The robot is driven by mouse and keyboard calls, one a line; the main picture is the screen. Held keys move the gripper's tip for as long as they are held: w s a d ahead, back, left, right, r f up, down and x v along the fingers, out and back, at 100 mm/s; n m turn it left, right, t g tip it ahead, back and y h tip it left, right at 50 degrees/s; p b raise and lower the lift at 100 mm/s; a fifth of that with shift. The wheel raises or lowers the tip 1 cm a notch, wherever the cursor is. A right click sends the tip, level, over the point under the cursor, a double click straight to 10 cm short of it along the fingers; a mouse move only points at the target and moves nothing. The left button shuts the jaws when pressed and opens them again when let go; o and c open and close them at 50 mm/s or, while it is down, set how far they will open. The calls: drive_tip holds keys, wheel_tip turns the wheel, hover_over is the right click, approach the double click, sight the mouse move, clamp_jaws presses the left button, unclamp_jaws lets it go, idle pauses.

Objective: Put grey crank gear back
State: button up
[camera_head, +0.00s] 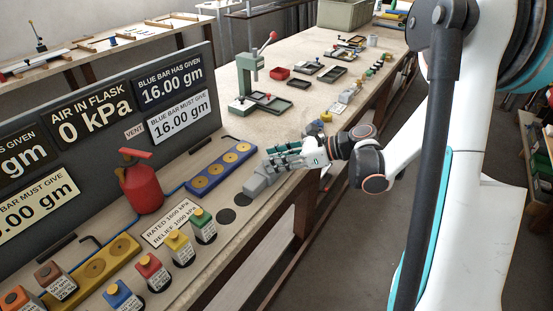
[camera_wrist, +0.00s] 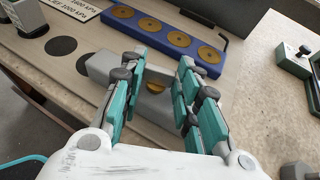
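My gripper (camera_head: 284,158) is low over the bench top, at the grey stepped block (camera_head: 258,183). In the wrist view its two teal and grey fingers (camera_wrist: 162,64) stand apart, with a gap between the tips. The grey block (camera_wrist: 101,66) lies beyond and below the fingers, partly hidden by them. A small brass round part (camera_wrist: 155,87) shows between the fingers, low down. I cannot tell whether the fingers touch it. No part is clearly recognisable as a grey crank gear.
A blue bar with brass discs (camera_head: 222,171) lies behind the block. Dark round spots (camera_head: 226,215) mark the bench beside it. A red flask (camera_head: 142,187), coloured-top weights (camera_head: 203,227) and a yellow bar (camera_head: 93,270) stand left. A green press (camera_head: 248,80) and trays are farther back.

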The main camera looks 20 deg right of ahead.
drive_tip(key=o, duration=0.4)
drive_tip(key=shift+r, duration=0.2)
drive_tip(key=p+v, duration=0.3)
drive_tip(key=v, duration=0.9)
drive_tip(key=shift+p, duration=0.4)
